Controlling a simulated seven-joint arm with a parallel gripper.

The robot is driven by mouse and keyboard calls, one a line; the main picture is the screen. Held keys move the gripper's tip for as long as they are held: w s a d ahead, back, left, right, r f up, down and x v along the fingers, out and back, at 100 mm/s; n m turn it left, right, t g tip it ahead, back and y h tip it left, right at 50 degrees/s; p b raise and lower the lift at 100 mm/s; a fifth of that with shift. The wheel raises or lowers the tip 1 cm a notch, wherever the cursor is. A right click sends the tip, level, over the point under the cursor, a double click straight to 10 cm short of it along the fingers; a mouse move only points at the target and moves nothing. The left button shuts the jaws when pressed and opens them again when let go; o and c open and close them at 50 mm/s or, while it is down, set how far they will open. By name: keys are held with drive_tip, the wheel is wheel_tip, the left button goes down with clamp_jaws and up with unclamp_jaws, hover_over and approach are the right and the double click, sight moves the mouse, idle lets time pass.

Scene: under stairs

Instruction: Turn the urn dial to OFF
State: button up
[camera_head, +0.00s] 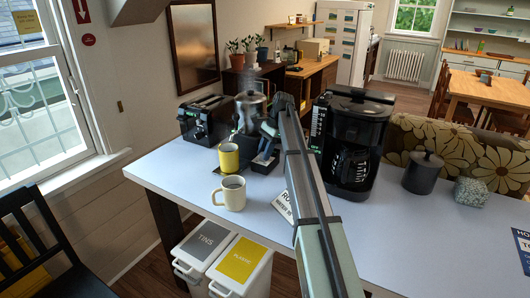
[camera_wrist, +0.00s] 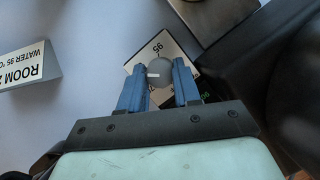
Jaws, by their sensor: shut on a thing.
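The urn (camera_head: 250,104), silver-topped with steam above it, stands near the back edge of the white table, partly hidden behind my arm. Its round grey dial (camera_wrist: 160,74) sits on a white plate (camera_wrist: 141,88) and has a short white mark on its left side in the wrist view. The number 95 shows on the plate above the dial, and green lettering lies at the lower right, partly hidden by a finger. My gripper (camera_wrist: 160,85) has its blue fingers on either side of the dial, shut on it. In the head view my gripper (camera_head: 266,148) is by the urn's front.
A yellow mug (camera_head: 229,157) and a cream mug (camera_head: 232,194) stand left of my arm. A toaster (camera_head: 205,118) is at the left, a coffee maker (camera_head: 352,140) close at the right. A folded sign (camera_wrist: 24,68) reads ROOM 2, WATER 95.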

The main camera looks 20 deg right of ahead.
drive_tip(key=shift+w+n+g, duration=0.1)
drive_tip(key=shift+n+g, duration=0.4)
drive_tip(key=shift+n, duration=0.8)
drive_tip(key=shift+h, duration=0.3)
drive_tip(key=o, duration=1.1)
drive_tip(key=shift+c, duration=0.2)
